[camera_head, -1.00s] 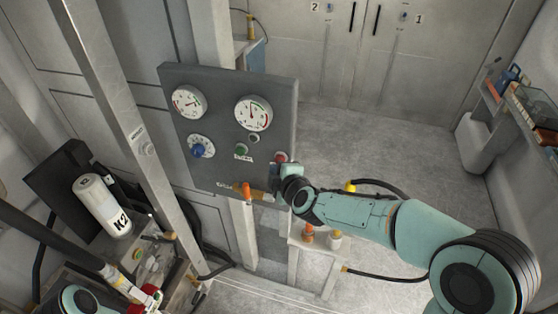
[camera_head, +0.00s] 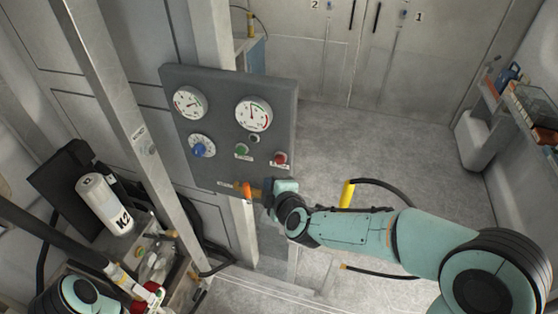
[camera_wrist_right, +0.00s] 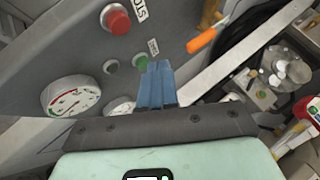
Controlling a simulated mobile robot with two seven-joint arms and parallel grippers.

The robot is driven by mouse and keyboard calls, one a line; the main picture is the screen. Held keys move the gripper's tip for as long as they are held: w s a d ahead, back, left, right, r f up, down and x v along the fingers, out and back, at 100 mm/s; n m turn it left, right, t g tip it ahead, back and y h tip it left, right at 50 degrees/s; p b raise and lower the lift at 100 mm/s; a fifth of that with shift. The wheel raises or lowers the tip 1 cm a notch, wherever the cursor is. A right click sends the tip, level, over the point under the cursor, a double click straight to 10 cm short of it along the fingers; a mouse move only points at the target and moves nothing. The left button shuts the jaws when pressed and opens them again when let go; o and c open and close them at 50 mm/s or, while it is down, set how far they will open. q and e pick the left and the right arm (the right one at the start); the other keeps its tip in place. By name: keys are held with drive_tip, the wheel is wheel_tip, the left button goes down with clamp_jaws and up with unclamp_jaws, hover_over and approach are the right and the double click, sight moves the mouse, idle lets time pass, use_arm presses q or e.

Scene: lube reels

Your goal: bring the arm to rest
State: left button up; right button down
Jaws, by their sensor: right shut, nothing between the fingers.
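My right arm reaches in from the right in the head view. Its gripper (camera_head: 270,190) is at the lower right edge of the grey gauge panel (camera_head: 225,90), close to the brass fitting of the orange lever (camera_head: 247,190). Whether it touches anything there is unclear. In the right wrist view the blue fingers (camera_wrist_right: 157,85) are shut together with nothing between them. They point toward the panel, with the green button (camera_wrist_right: 140,62) just beyond. The orange lever (camera_wrist_right: 202,40) lies to their right. My left gripper is not in view.
A yellow-handled hose (camera_head: 347,194) is behind my right forearm. A metal post (camera_head: 125,115) and a white K2 canister (camera_head: 104,203) stand left. Open floor (camera_head: 370,130) lies beyond the arm.

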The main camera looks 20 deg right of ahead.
idle(0.5)
drive_tip(key=s+d+f+m+g, duration=0.1)
drive_tip(key=s+f+m+g, duration=0.25)
drive_tip(key=f, duration=0.95)
drive_tip(key=s+d+f+m+g, duration=0.1)
drive_tip(key=s+f+m+g, duration=0.3)
drive_tip(key=f, duration=0.8)
drive_tip(key=s+a+f+m+g+y, duration=0.1)
drive_tip(key=s+f+m+g, duration=0.2)
drive_tip(key=s+f+m, duration=0.3)
drive_tip(key=s+a+f+m+g+y, duration=0.1)
drive_tip(key=s+f+m+g, duration=0.2)
drive_tip(key=s+f+m, duration=0.3)
drive_tip(key=s+f, duration=0.4)
drive_tip(key=s, duration=0.5)
drive_tip(key=shift+s+a+f, duration=0.2)
drive_tip(key=shift+s+a, duration=0.15)
drive_tip(key=shift+s, duration=0.05)
